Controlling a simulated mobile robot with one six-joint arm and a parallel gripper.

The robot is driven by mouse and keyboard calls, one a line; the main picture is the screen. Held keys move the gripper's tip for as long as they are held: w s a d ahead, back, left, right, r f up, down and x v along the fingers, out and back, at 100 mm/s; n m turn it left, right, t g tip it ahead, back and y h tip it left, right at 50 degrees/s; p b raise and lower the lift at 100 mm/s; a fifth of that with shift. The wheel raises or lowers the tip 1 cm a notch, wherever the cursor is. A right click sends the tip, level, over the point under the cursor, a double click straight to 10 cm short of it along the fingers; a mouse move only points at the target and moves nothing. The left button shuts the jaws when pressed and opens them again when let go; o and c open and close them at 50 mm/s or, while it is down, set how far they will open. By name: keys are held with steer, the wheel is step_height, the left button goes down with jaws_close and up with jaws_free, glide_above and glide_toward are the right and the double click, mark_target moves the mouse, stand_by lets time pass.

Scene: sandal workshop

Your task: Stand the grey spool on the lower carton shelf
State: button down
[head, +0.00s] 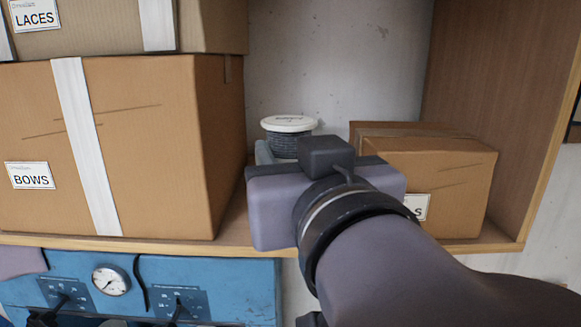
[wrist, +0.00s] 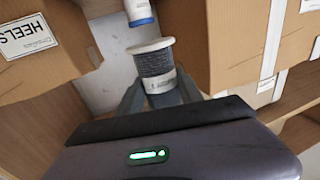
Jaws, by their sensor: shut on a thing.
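The grey spool (head: 287,141), dark thread between pale end discs, is upright between my gripper's fingers in the head view. My gripper (head: 284,157) is shut on it, reaching into the shelf bay between two cartons. In the wrist view the spool (wrist: 155,66) sits between the two grey fingers (wrist: 160,92). The lower carton shelf (head: 232,238) runs beneath. The spool's lower part is hidden by my gripper in the head view, so I cannot tell if it touches the shelf.
A BOWS carton (head: 130,150) stands left, with a LACES carton (head: 110,25) on top. A smaller carton (head: 450,185) stands right, near the wooden side wall (head: 500,100). A white-and-blue cylinder (wrist: 138,10) shows beyond the spool. A blue machine (head: 200,285) is below.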

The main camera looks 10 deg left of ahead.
steer(key=s+d+f, duration=0.6)
steer(key=b+x, duration=0.2)
steer(key=x, duration=0.3)
steer(key=f+b+x, duration=0.1)
steer(key=b+x, duration=0.2)
steer(key=x, duration=0.2)
steer(key=a+b+x, duration=0.1)
steer(key=b+x, duration=0.1)
steer(key=x, duration=0.3)
steer(key=shift+s+a+f, duration=0.15)
steer(key=shift+s+f, duration=0.1)
steer(key=shift+f, duration=0.1)
steer(key=shift+w+r, duration=0.1)
steer(key=shift+w, duration=0.2)
steer(key=shift+w+a+f+b, duration=0.15)
steer(key=shift+f+b, duration=0.15)
steer(key=shift+b, duration=0.45)
step_height(320, 180, down, 3)
steer(key=b, duration=0.3)
steer(key=shift+a+f, duration=0.1)
steer(key=shift+a, duration=0.1)
steer(key=shift+r+p, duration=0.3)
steer(key=shift+p, duration=0.05)
steer(key=shift+d+f, duration=0.15)
steer(key=shift+f, duration=0.05)
steer(key=c, duration=0.8)
jaws_free()
steer(key=shift+o, duration=0.2)
